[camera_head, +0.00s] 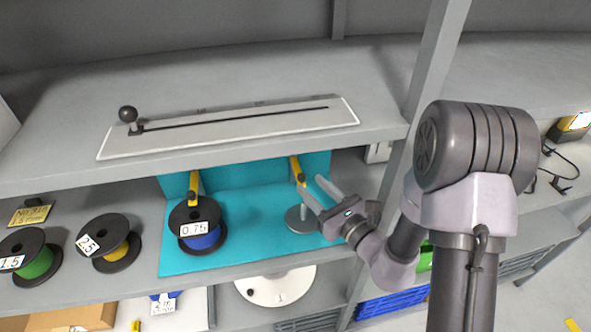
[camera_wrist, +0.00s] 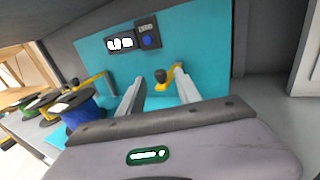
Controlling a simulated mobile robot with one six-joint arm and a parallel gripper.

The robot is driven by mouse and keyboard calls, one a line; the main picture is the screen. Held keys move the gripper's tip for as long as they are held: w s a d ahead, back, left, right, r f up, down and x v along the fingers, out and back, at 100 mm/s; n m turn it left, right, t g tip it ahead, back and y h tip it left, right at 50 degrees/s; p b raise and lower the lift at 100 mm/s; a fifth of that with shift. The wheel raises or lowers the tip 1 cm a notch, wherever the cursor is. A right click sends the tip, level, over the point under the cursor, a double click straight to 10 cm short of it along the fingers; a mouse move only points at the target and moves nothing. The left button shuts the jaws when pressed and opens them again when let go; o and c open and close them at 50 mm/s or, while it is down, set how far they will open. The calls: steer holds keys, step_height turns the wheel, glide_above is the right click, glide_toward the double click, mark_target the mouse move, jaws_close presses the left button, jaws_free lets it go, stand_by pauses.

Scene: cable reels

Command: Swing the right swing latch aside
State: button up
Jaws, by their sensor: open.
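The left yellow latch (camera_head: 194,186) hangs over a blue reel labelled 0.75 (camera_head: 201,238).
The shelf board (camera_head: 380,133) above the bay carries a slotted plate with a black ball knob (camera_head: 128,114). Green (camera_head: 36,263) and yellow (camera_head: 115,245) cable reels stand left. A grey upright post (camera_head: 425,70) stands right of the bay. A display panel (camera_wrist: 120,43) is on the teal back wall.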

mark_target(297, 167)
steer(key=x, duration=0.8)
steer(key=shift+a, duration=0.15)
steer(key=shift+w, duration=0.1)
jaws_close()
stand_by(1.0)
